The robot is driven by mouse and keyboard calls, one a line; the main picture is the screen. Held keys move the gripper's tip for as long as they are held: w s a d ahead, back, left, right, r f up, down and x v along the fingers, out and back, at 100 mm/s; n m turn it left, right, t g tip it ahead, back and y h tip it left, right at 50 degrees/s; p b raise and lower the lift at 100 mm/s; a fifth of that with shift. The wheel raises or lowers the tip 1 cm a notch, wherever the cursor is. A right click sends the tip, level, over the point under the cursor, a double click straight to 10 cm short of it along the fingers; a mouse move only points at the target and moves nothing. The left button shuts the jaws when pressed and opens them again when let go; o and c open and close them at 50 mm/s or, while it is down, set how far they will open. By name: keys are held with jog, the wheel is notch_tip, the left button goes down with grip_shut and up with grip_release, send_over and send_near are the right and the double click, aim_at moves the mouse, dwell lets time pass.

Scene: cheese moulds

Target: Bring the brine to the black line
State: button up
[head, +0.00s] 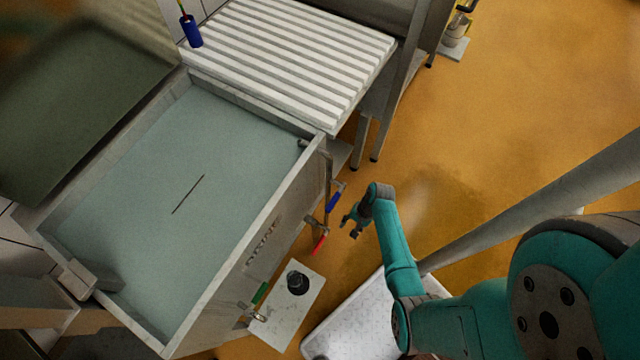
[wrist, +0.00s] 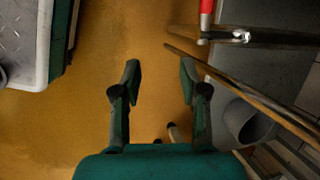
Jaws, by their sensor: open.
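The brine tank (head: 215,290), lettered on its front wall, holds pale blue-green brine (head: 140,225) in the head view. A short dark line (head: 188,194) shows within the brine area; I cannot tell its height against the surface. On the tank's front side are a blue handle (head: 335,197), a red handle (head: 319,244) and a green handle (head: 260,293). My gripper (head: 352,227) is open and empty, to the right of the red and blue handles and apart from them. In the wrist view my gripper (wrist: 160,76) is open, with the red handle (wrist: 206,18) beyond it, upper right.
A pale plate (head: 285,315) with a dark round fitting (head: 298,281) lies on the floor before the tank. Metal pipes (wrist: 240,85) run close right of my gripper. Orange floor is open rightward.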

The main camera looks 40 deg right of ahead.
jog(key=w+d+y, duration=0.1)
jog(key=d, duration=0.1)
send_over(319, 245)
jog(key=d, duration=0.2)
jog(key=shift+s+a+f+m+g, duration=0.1)
jog(key=shift+a+f+m+g, duration=0.15)
jog(key=shift+f, duration=0.4)
jog(key=shift+a+f+m+g, duration=0.15)
jog(key=shift+a+f, duration=0.15)
jog(key=shift+f, duration=0.3)
jog(key=shift+a+f, duration=0.3)
jog(key=shift+f, duration=0.35)
grip_shut()
